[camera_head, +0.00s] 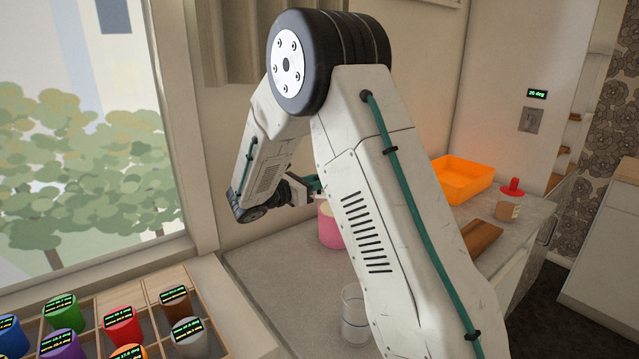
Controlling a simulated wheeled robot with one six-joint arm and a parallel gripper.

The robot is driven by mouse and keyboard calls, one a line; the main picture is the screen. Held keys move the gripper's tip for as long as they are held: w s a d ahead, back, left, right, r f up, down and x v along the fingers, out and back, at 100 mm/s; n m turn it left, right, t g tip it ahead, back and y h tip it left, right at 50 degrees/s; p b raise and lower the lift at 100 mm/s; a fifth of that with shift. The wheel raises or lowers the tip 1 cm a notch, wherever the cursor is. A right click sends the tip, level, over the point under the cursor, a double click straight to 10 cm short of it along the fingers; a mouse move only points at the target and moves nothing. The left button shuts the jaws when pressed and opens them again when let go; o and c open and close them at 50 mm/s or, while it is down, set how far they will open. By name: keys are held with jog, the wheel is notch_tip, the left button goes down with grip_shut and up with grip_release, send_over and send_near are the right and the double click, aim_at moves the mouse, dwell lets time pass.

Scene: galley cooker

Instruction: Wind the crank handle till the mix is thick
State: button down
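A pink container (331,230) with a pale top stands on the grey counter, partly hidden behind my arm. My gripper (314,186) is at the container's upper left side, close above its rim. Its fingers are small and mostly covered by my forearm, so I cannot tell whether they are open or shut, or touching anything. I cannot make out the crank handle or the mix; my arm covers much of that area.
A clear beaker (354,312) stands on the counter (275,275) nearer me. An orange tray (462,178), a red-topped jar (509,202) and a brown board (482,236) are at right. A wooden rack (80,310) holds several coloured cups at lower left.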

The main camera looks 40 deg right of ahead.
jog(key=shift+w+d+m+g, duration=0.2)
jog(key=shift+m+g, duration=0.2)
jog(key=shift+g, duration=0.2)
jog(key=c, duration=1.3)
grip_release()
jog(key=shift+o, duration=0.2)
jog(key=shift+a, duration=0.1)
jog(key=a, duration=0.7)
jog(key=shift+w+a, duration=0.3)
